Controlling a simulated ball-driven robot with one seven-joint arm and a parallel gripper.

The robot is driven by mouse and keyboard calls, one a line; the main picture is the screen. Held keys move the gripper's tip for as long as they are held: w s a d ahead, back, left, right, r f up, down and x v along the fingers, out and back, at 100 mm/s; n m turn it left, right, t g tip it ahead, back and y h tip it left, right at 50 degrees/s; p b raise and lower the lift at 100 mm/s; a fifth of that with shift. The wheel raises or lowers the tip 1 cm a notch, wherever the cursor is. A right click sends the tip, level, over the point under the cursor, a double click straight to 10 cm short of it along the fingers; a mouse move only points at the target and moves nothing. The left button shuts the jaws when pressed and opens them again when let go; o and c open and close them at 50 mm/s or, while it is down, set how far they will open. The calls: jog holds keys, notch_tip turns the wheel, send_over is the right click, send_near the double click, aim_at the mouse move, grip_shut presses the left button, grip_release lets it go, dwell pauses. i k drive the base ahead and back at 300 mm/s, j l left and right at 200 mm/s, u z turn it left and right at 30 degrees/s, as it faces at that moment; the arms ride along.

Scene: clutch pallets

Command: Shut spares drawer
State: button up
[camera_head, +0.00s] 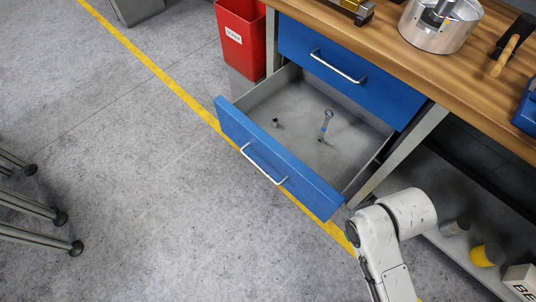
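The open lower drawer (228,121) has a blue front with a silver bar handle (263,165). It is pulled well out from under the workbench. Inside its grey tray lie a small dark part and a slim metal tool with a ring end (326,122). No label shows on it, so I cannot tell if it is the spares drawer. A second blue drawer (390,99) above it is shut. My white arm is at the lower right, near the open drawer's right front corner. My gripper is not in view.
The wooden bench top (455,85) holds a round metal housing (433,35) and a wooden-handled tool. A red bin (238,48) stands left of the drawers. A lower shelf (437,240) holds several items. Stool legs (30,205) stand at the left. The floor before the drawer is clear.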

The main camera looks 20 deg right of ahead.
aim_at(290, 155)
jog(key=i+j+z, duration=0.15)
jog(key=j, duration=0.35)
jog(key=i+j+z, duration=0.1)
jog(key=j, duration=0.4)
jog(key=i+j+z, duration=0.15)
jog(key=j, duration=0.4)
